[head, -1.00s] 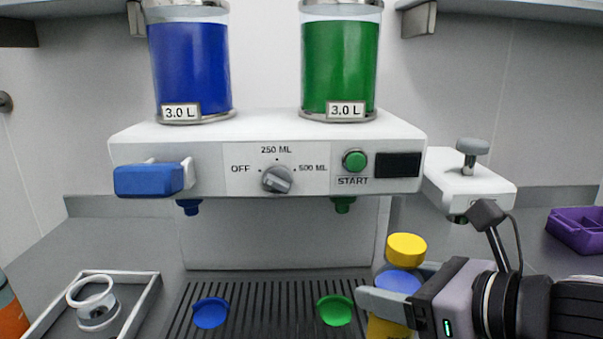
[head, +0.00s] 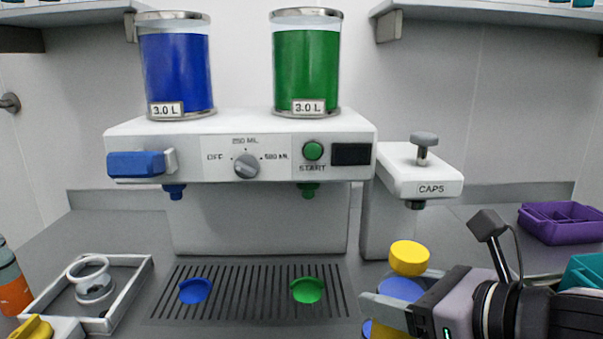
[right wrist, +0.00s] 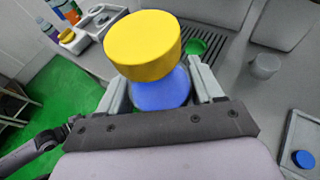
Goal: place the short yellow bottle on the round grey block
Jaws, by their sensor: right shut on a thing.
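The short yellow bottle (head: 409,258) has a yellow cap and a blue band, with yellow below. My right gripper (head: 388,306) is shut around its blue part and holds it upright, right of the drip grate. The right wrist view shows the bottle (right wrist: 145,45) between the fingers (right wrist: 160,95), its lower part hidden. A round grey block (right wrist: 265,66) stands on the counter beyond the bottle, to its right in that view, apart from it. I cannot make the block out in the head view. My left gripper does not show in the head view.
The dispenser (head: 240,145) stands behind the grate (head: 250,290), with a white caps unit (head: 420,175) to its right. A grey tray (head: 130,290) with a ring-topped piece (head: 92,283) is at left. A purple bin (head: 560,225) and a teal container (head: 585,272) are at right.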

